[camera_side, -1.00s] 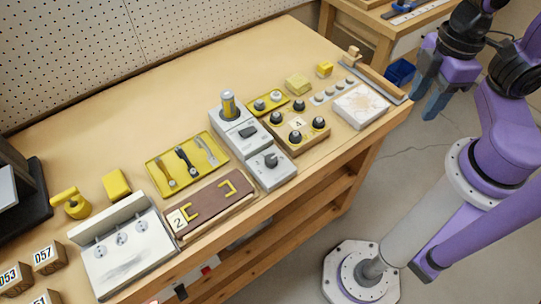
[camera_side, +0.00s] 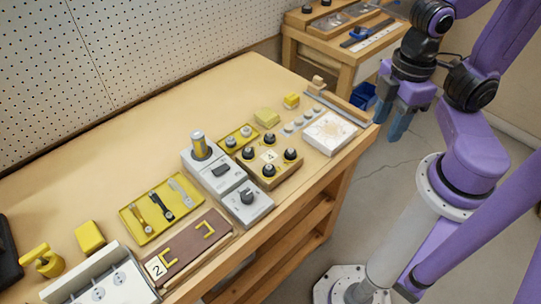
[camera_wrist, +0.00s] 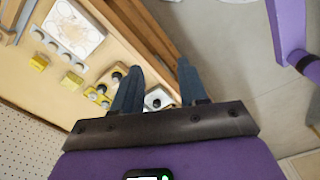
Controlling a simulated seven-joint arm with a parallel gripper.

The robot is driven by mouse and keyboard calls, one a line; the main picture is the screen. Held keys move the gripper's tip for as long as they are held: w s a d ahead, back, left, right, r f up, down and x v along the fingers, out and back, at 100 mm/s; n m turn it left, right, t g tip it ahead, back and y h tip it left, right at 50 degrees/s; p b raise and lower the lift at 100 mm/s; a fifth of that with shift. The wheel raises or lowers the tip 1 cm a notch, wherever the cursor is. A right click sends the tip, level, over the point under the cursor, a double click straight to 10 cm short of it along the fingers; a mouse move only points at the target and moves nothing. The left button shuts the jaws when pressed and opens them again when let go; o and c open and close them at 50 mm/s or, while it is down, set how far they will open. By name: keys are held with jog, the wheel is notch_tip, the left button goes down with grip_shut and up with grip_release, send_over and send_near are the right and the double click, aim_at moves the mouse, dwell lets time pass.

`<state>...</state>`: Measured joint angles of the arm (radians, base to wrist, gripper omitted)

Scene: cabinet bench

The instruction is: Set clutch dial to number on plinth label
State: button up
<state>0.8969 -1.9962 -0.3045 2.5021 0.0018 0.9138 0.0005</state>
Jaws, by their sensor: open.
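A grey unit (camera_side: 218,172) stands near the bench's front edge, with a yellow-banded cylinder (camera_side: 200,147) upright at its back. A dark dial knob (camera_side: 246,197) sits on its front section; its setting is too small to read. To the right, a wooden block (camera_side: 287,174) carries several black knobs and a white label (camera_side: 268,156) that appears to read 4. A brown board (camera_side: 188,248) has a label (camera_side: 157,267) reading 2. I cannot tell which label is the plinth's. My gripper (camera_side: 401,118) is open and empty, right of the bench; its fingers also show in the wrist view (camera_wrist: 160,75).
A yellow tray (camera_side: 135,227) of tools lies left of the grey unit. A white marbled slab (camera_side: 329,133) and a wooden bar (camera_side: 338,105) are at the right end. A pegboard (camera_side: 120,50) stands behind. The bench's back half is mostly clear.

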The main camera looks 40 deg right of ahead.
jog(key=o, duration=0.3)
jog(key=m+g+h, duration=0.1)
jog(key=m+g, duration=0.4)
jog(key=m, duration=0.5)
send_over(246, 194)
jog(key=w+a, duration=0.1)
jog(key=w, duration=0.6)
notch_tip(246, 194, down, 4)
jog(key=x, duration=1.7)
jog(key=shift+w+f, duration=0.15)
jog(key=shift+f, duration=0.2)
jog(key=c, duration=1)
